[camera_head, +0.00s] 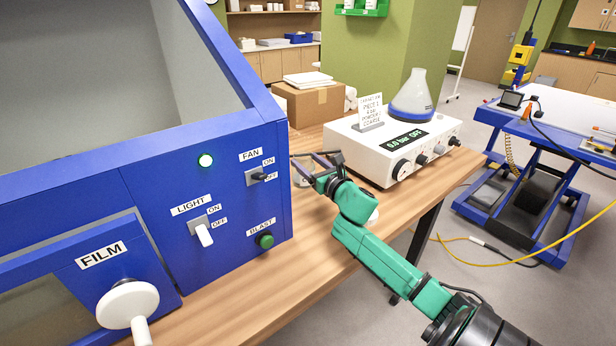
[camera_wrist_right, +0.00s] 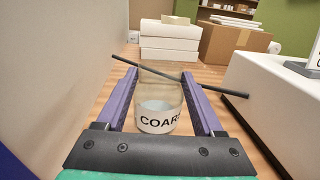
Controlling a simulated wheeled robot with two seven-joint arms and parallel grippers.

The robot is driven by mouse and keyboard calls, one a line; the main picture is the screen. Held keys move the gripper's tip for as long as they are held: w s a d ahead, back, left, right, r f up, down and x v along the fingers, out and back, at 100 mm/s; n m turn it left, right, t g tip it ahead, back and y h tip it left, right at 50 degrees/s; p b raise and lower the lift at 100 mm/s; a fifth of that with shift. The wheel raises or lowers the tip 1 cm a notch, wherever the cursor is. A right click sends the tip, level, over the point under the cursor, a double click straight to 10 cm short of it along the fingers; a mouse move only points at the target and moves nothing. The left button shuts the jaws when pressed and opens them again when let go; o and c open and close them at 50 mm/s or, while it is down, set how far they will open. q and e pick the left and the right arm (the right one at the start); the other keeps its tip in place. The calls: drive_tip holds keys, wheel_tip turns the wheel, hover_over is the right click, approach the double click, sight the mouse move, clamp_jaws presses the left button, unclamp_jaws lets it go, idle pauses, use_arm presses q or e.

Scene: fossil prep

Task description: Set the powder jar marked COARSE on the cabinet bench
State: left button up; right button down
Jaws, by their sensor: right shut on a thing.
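The powder jar (camera_wrist_right: 158,107) is clear, with pale powder inside and a white label whose visible letters read "COARS". It stands upright between the purple fingers of my right gripper (camera_wrist_right: 160,100), which is shut on it. In the head view my right gripper (camera_head: 318,164) is over the wooden cabinet bench (camera_head: 300,285), between the blue cabinet (camera_head: 215,265) and the white blast unit (camera_head: 365,155). The jar is mostly hidden there. I cannot tell whether its base touches the bench. My left gripper is not in view.
A thin dark rod (camera_wrist_right: 190,78) crosses the wrist view at the jar. A cardboard box (camera_head: 312,102) and white boxes (camera_wrist_right: 169,40) stand farther back. A small sign (camera_head: 369,112) and a flask (camera_head: 412,95) stand on the white unit. The front bench strip is clear.

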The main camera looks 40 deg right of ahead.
sight(308, 189)
drive_tip(key=f, duration=0.3)
drive_tip(key=shift+s+f, duration=0.3)
drive_tip(key=shift+w+f, duration=0.1)
unclamp_jaws()
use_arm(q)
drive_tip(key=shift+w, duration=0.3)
use_arm(e)
drive_tip(key=shift+s, duration=0.2)
drive_tip(key=s, duration=0.3)
drive_tip(key=s+a+b, duration=0.1)
drive_tip(key=s, duration=0.7)
drive_tip(key=shift+a+b, duration=0.2)
drive_tip(key=shift+b, duration=0.2)
drive_tip(key=shift+s, duration=0.35)
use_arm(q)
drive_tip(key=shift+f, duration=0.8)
